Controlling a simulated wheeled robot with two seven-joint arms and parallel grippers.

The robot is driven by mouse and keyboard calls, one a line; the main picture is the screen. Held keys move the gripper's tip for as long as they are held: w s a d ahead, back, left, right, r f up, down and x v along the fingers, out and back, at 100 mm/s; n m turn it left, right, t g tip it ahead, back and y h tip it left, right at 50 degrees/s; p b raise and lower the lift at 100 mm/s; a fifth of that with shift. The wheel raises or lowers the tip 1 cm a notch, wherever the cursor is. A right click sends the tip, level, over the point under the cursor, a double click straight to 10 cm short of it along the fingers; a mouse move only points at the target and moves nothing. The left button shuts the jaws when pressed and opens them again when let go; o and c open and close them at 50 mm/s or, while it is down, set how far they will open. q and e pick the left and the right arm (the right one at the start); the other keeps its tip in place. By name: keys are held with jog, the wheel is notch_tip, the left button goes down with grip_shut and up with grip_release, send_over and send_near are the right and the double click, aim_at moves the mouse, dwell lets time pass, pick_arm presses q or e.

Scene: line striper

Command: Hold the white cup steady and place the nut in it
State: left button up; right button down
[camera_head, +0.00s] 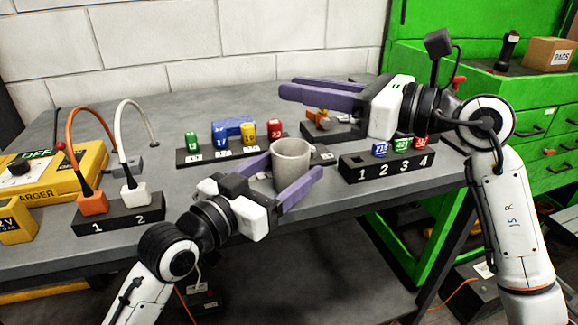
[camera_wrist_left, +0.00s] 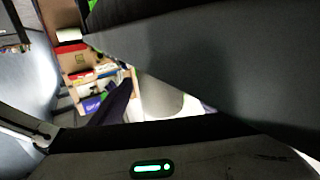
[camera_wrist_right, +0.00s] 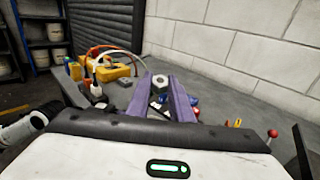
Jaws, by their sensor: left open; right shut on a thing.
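The white cup (camera_head: 291,158), which looks light grey, stands upright near the table's front edge. My left gripper (camera_head: 295,168) is open, with one purple finger on each side of the cup. I cannot tell whether either finger touches it. Part of the cup shows in the left wrist view (camera_wrist_left: 160,98). My right gripper (camera_head: 283,91) is above the table, behind and higher than the cup. It is shut on a light grey nut (camera_wrist_right: 160,82), seen at its fingertips in the right wrist view. The nut cannot be made out in the head view.
A black numbered rack (camera_head: 388,167) with small coloured blocks stands right of the cup. Another rack (camera_head: 205,156) with coloured cylinders is behind it. A two-slot cable stand (camera_head: 118,219) and yellow charger (camera_head: 50,172) are at left. A green cabinet (camera_head: 480,80) stands at right.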

pick_arm(q)
jog(key=shift+w+d, duration=0.3)
jog(key=shift+w, duration=0.05)
